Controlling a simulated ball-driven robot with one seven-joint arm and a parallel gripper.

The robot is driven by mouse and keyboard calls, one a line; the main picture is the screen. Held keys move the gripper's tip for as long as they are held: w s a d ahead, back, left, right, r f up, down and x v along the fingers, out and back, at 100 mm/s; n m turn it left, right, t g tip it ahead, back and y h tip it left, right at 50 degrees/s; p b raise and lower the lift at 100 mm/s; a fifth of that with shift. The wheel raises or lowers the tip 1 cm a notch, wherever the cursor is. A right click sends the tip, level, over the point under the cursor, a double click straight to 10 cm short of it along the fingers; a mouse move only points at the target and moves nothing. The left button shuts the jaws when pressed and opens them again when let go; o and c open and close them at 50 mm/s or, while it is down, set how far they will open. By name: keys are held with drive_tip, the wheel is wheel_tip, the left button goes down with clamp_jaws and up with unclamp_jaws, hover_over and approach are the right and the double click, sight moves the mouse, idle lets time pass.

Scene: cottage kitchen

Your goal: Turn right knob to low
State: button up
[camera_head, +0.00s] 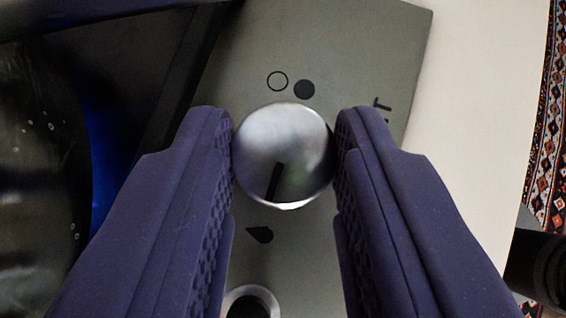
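The round silver knob (284,150) sits on a grey-green control panel (340,50), in the middle of the view. Its dark pointer line runs down and slightly left. An open ring and a filled dot are printed just above the knob, and a dark drop-shaped mark (260,234) lies below it. My gripper (284,155) has one dark purple finger on each side of the knob. Both finger pads appear to touch its sides. The words that name the settings are mostly hidden; part of a letter shows beside the right finger.
A second round knob (250,302) shows in part at the bottom edge, between the fingers. A dark glossy surface (40,170) lies to the left. A pale counter (470,90) and a patterned rug (552,120) are to the right.

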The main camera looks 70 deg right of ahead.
drive_tip(key=shift+n+t, duration=0.3)
drive_tip(key=shift+n, duration=0.1)
drive_tip(key=shift+s+f+n+t+y+b, duration=0.1)
drive_tip(key=shift+s+n+t+y+b, duration=0.1)
drive_tip(key=shift+n+t+y+b, duration=0.5)
drive_tip(key=shift+s+d+n+t+y+b, duration=0.15)
drive_tip(key=shift+n+t+y+b, duration=0.3)
drive_tip(key=shift+n, duration=0.8)
drive_tip(key=shift+d+n+t+y+b, duration=0.1)
drive_tip(key=shift+n+t+y+b, duration=0.1)
drive_tip(key=shift+n+t+y, duration=0.75)
drive_tip(key=shift+n+h, duration=0.3)
drive_tip(key=shift+n, duration=0.2)
drive_tip(key=o, duration=1)
drive_tip(key=shift+o, duration=0.2)
drive_tip(key=p+v, duration=0.3)
drive_tip(key=v, duration=0.4)
drive_tip(key=shift+s+a+r, duration=0.15)
drive_tip(key=shift+a+r, duration=0.05)
drive_tip(key=shift+r, duration=0.15)
